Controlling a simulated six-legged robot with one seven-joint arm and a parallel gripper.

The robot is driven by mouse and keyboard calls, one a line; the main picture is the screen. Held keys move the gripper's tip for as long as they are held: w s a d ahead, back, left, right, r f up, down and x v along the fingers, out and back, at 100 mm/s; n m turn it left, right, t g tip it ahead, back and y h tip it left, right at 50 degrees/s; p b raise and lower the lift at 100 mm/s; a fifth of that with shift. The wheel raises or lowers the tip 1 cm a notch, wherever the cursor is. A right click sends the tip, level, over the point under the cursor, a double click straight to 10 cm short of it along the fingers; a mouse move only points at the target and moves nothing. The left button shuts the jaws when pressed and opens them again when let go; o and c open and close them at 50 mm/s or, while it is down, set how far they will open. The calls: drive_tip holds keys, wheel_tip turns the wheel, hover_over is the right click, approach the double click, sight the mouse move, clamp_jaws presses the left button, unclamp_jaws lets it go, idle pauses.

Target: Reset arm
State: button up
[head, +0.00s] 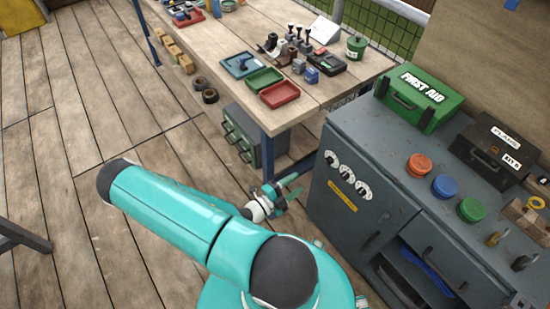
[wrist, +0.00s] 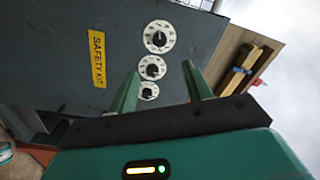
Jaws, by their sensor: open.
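My gripper (wrist: 160,92) shows in the wrist view with its two green fingers spread apart and nothing between them. Beyond the fingers is the front of a grey cabinet (wrist: 205,38) with three white dials and a yellow SAFETY KIT label (wrist: 97,60). In the head view my teal arm is folded low over the wooden floor, left of the same grey cabinet (head: 322,200). The arm's far end, near the cabinet's left side, is small and partly hidden there.
A wooden workbench (head: 215,50) holds red, green and blue trays and tools. A green first aid box (head: 420,98), a dark case (head: 495,150) and coloured round lids stand on the cabinet. A green drawer unit (head: 240,140) is under the bench. The plank floor (head: 75,120) at left is mostly clear.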

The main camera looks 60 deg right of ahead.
drive_tip(key=w+a+r+m+t+y, duration=0.1)
drive_tip(key=w+a+r+m+y, duration=0.4)
drive_tip(key=w+a+r+m, duration=0.45)
drive_tip(key=w+a+r+m+t+y, duration=0.1)
drive_tip(key=w+a+r+m+y, duration=0.5)
drive_tip(key=m, duration=0.7)
drive_tip(key=a+r+m+t+y, duration=0.2)
drive_tip(key=a+r, duration=0.4)
drive_tip(key=r, duration=0.3)
drive_tip(key=s+a+r+m+t+y, duration=0.1)
drive_tip(key=a+r+m+t+y, duration=0.1)
drive_tip(key=a+r+m+t, duration=0.3)
drive_tip(key=s+a+r+m+t+y, duration=0.1)
drive_tip(key=a+r+m, duration=0.5)
drive_tip(key=r, duration=0.7)
drive_tip(key=m+t+y, duration=0.1)
drive_tip(key=t, duration=0.1)
drive_tip(key=shift+s+a+t, duration=0.25)
drive_tip(key=shift+a+t, duration=0.15)
drive_tip(key=c, duration=0.3)
